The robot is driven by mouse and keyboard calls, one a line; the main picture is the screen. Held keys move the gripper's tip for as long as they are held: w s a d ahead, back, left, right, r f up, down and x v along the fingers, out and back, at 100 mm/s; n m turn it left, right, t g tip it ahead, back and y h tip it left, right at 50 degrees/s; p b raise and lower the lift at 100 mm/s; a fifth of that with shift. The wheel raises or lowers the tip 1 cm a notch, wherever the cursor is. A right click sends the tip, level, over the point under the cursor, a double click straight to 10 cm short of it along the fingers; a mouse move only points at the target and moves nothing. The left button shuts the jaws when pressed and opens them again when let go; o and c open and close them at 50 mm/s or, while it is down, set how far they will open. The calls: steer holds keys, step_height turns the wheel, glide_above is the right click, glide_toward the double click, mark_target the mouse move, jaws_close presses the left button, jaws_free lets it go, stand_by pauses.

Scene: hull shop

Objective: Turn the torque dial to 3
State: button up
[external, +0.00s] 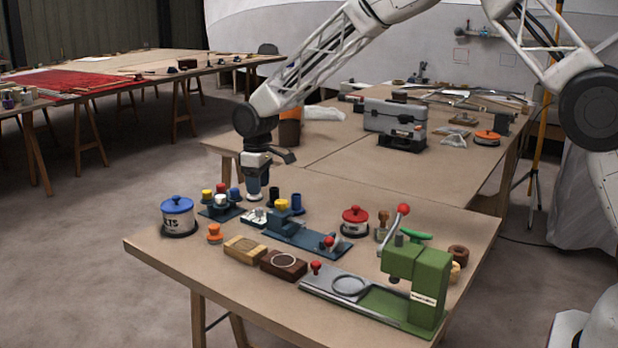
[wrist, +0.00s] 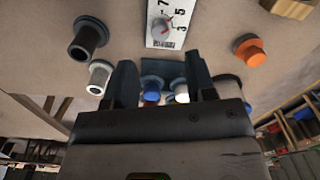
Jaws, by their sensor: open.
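The torque dial (wrist: 165,24) is a small grey knob with a red mark on a white plate (wrist: 158,39) printed with 7, 5 and 3. The red mark appears on the side toward 5 and 3; its exact reading is too small to tell. In the external view the dial plate (external: 253,217) lies on the near table, left of the blue fixture. My gripper (wrist: 160,62) is open and empty, its two fingers apart and the dial beyond their tips. In the external view my gripper (external: 255,186) hangs above and behind the dial, not touching it.
A blue rack (external: 222,213) with coloured caps stands left of the dial, with an orange knob (external: 215,234) in front. Dark cups (external: 296,202) and a blue clamp fixture (external: 306,240) sit to the right. A blue-lidded tin (external: 178,216) and a green press (external: 415,285) stand farther out.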

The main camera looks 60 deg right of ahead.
mark_target(259, 208)
steer(key=shift+f, duration=3.5)
steer(key=c, duration=0.9)
